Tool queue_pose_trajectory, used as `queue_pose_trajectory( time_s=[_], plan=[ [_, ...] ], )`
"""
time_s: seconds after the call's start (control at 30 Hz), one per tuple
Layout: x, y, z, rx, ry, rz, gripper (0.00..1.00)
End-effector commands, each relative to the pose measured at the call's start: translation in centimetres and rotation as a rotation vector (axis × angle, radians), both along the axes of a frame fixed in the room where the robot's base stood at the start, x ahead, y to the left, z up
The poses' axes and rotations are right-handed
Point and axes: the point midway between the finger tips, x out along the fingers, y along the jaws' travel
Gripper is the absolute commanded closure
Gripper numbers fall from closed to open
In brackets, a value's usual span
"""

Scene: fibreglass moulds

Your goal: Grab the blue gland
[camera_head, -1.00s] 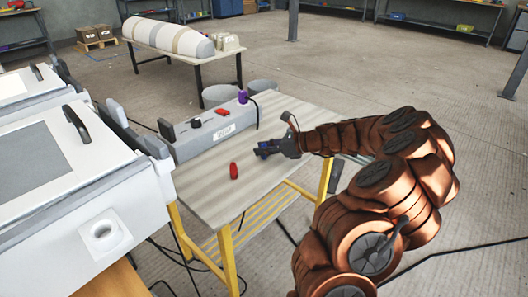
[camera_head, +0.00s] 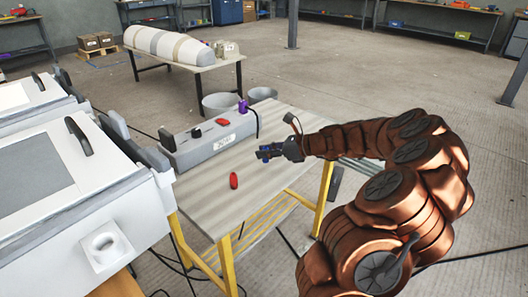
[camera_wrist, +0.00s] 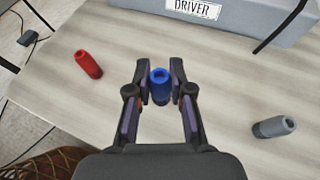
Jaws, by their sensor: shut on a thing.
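The blue gland (camera_wrist: 159,86) is a short ribbed blue cylinder with an open end. In the wrist view it sits between the fingertips of my gripper (camera_wrist: 160,82), which are shut on it. In the head view my gripper (camera_head: 268,153) is over the table, low near its right side, and only a small part of the blue gland (camera_head: 265,159) shows past the dark fingers. I cannot tell whether the gland touches the tabletop.
A red gland (camera_wrist: 88,64) lies on the wooden table (camera_head: 215,200), left in the wrist view. A grey gland (camera_wrist: 274,127) lies to the right. A grey box labelled DRIVER (camera_head: 208,137) stands along the table's back edge. White machines (camera_head: 60,190) stand at left.

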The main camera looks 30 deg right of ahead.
Motion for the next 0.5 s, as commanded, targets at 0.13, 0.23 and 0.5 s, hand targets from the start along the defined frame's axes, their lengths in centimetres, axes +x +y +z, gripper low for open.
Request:
queue_pose_trajectory(
  time_s=[0.13, 0.23, 0.5],
  plan=[
    [-1.9, 0.6, 0.4, 0.0, -0.002, -0.001, 0.99],
    [-3.5, 1.0, 0.6, -0.001, -0.003, -0.002, 0.99],
    [-8.0, 2.4, 0.9, 0.0, -0.003, -0.001, 0.99]
  ],
)
